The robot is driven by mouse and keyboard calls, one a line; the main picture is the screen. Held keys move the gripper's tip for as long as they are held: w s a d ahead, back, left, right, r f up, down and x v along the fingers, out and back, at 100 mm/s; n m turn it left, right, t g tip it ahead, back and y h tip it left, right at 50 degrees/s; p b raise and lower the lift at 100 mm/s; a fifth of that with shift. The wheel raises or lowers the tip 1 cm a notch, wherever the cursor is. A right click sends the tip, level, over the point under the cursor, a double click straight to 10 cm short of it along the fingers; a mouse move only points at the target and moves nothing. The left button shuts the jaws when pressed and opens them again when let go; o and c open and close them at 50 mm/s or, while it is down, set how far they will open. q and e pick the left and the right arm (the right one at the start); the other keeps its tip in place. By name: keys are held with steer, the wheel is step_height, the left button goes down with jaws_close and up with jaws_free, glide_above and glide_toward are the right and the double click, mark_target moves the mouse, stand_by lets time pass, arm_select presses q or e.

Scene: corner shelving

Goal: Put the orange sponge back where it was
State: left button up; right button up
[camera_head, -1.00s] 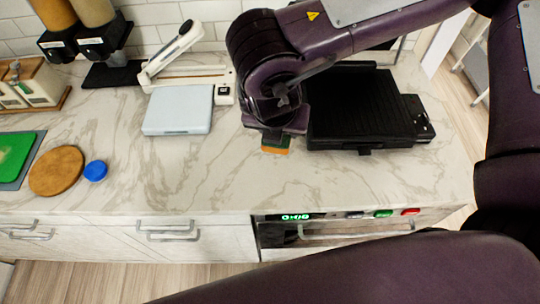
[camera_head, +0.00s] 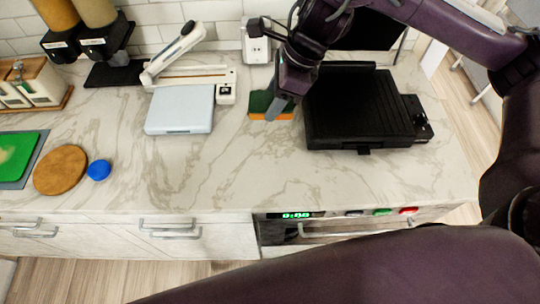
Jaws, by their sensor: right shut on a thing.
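The sponge (camera_head: 259,104) has a dark green upper part and an orange lower part. It is at the counter between the white scale-like device and the black griddle. My right gripper (camera_head: 279,105) comes down from above and is shut on the sponge, covering its right part. I cannot tell whether the sponge's underside touches the counter. My left gripper is not in view.
The black griddle (camera_head: 358,108) stands close right of the sponge. A pale blue flat device (camera_head: 180,110) with a white arm is to the left. A wooden disc (camera_head: 61,170) and blue lid (camera_head: 99,170) lie further left. The front counter is clear.

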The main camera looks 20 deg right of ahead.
steer(key=shift+n, duration=0.3)
step_height(320, 180, down, 20)
steer(key=shift+r+b, duration=0.1)
steer(key=shift+b, duration=1.15)
steer(key=o, duration=0.9)
steer(key=v, duration=1.2)
steer(key=shift+w+d, duration=0.1)
